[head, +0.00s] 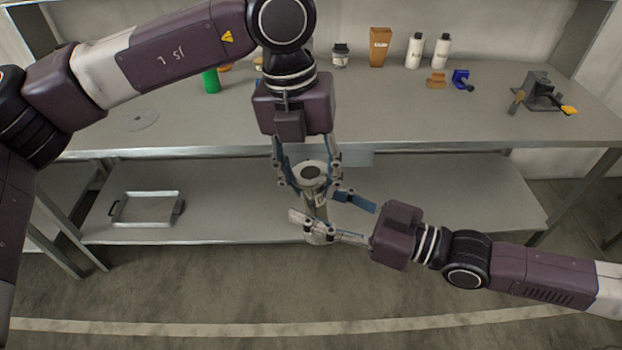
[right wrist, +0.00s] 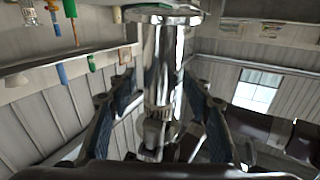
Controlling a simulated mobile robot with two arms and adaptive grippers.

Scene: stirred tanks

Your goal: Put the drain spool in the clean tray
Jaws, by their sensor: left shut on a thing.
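The drain spool (head: 312,170) is a shiny metal pipe piece with flanged ends. It is upright in front of the bench, in the middle of the head view. My left gripper (head: 308,184) points down and is shut on its upper part. My right gripper (head: 317,208) comes in from the right, lower down, with its fingers spread on either side of the spool. In the right wrist view the spool (right wrist: 163,70) stands between these fingers, with gaps visible beside it. A shallow metal tray (head: 150,208) with dark handles, empty, sits on the lower shelf at the left.
The bench top (head: 420,115) holds a green container (head: 210,81), a brown box (head: 379,46), white bottles (head: 414,50), a blue clamp-like part (head: 461,79) and a grey vise-like device (head: 541,92). The lower shelf (head: 230,205) is clear between tray and spool. Its bench edge overhangs it.

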